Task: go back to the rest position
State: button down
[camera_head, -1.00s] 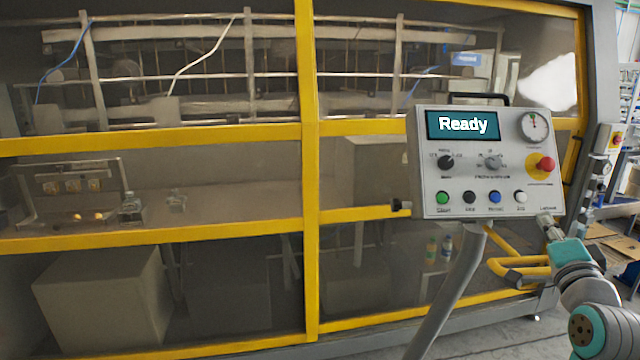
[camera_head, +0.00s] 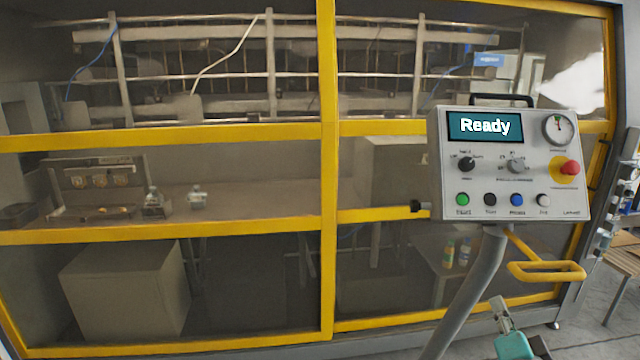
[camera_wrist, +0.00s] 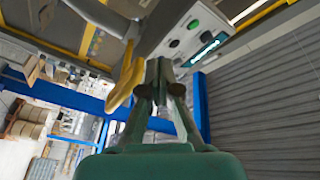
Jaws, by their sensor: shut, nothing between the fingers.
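My gripper (camera_head: 500,308) is low in the head view, below the control panel and to the right of its grey post. It is shut and empty. In the wrist view my gripper (camera_wrist: 160,68) points towards the panel, with its fingertips together and apart from it. The control panel (camera_head: 575,205) is a pale grey box whose screen (camera_head: 485,126) reads "Ready". The panel also shows tilted in the wrist view (camera_wrist: 178,28).
A yellow handle bar (camera_head: 548,272) sticks out below the panel, close above my gripper. The grey post (camera_head: 468,290) slants down on the left. The yellow-framed machine (camera_head: 328,180) with clear guarding fills the background. Grey floor (camera_head: 590,335) is open at the lower right.

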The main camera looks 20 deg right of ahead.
jog(key=s+a+f+n+y, duration=0.25)
jog(key=s+a+f, duration=0.25)
jog(key=a+f, duration=0.4)
jog(key=s+a+f+n+y, duration=0.2)
jog(key=s+a+f+n, duration=0.2)
jog(key=a+f, duration=0.55)
jog(key=s+a+n+y, duration=0.2)
jog(key=s+a+n, duration=0.3)
jog(key=s, duration=0.6)
jog(key=s+a+f+n+g+y, duration=0.1)
jog(key=s+a+n+y, duration=0.2)
jog(key=s+a+n, duration=0.2)
jog(key=s+a, duration=0.3)
jog(key=s, duration=0.3)
jog(key=shift+a+f+g+y, duration=0.2)
jog(key=shift+a+g+y, duration=0.1)
jog(key=shift+a+y, duration=0.05)
